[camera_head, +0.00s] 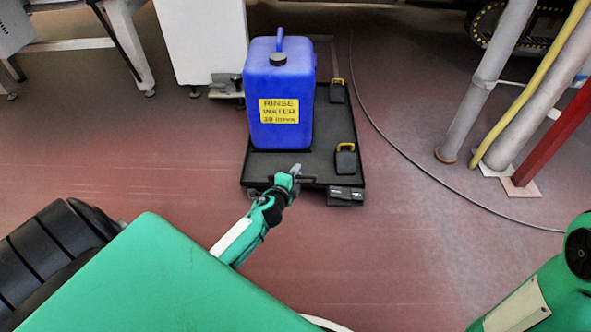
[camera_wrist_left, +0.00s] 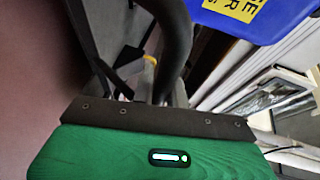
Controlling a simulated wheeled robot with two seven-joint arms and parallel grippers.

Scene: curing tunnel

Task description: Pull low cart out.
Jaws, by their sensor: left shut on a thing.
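The low cart (camera_head: 323,138) is a flat black platform with a raised rim, standing on the reddish floor. A blue jerrycan (camera_head: 281,85) with a yellow rinse water label stands upright on it, toward the left side. My left gripper (camera_head: 294,172) is at the cart's near edge and is shut on a dark bar there, the cart's handle. In the left wrist view the handle (camera_wrist_left: 172,45) is a thick dark bar between the jaws; the fingertips are mostly hidden. The jerrycan also shows there at upper right (camera_wrist_left: 275,18). My right gripper is out of view.
Two black blocks with yellow handles (camera_head: 345,160) sit at the cart's right side. Grey, yellow and red posts (camera_head: 470,120) rise at the right. A dark cable (camera_head: 410,163) curves over the floor right of the cart. A white cabinet (camera_head: 202,40) stands behind left. Near floor looks clear.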

